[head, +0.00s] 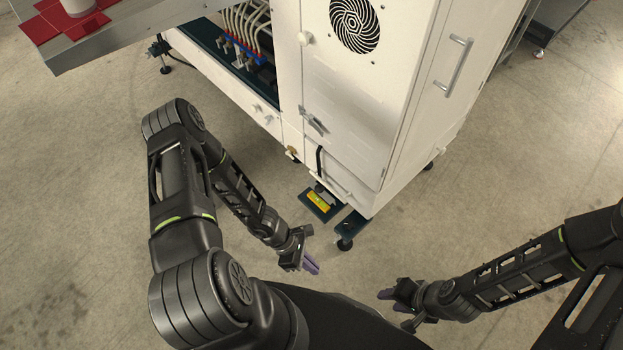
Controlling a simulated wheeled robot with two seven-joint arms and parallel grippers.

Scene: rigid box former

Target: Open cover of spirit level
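The spirit level (318,201) is a small yellow block with a greenish spot. It sits on a dark green plate low at the near corner of the white machine (340,120). A small grey part lies just behind it; I cannot tell whether this is its cover. My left gripper (313,264) is in front of the level, nearer to me and apart from it, with its purple fingers close together. My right gripper (385,293) is further right and nearer to me, also apart from it. Neither gripper visibly holds anything. The finger gaps are too small to read.
The machine has a fan grille (355,24), a door handle (459,66) and an open bay with hoses (243,34). A black levelling foot (346,236) stands right of the level. A metal table (110,42) is at upper left. The concrete floor around is clear.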

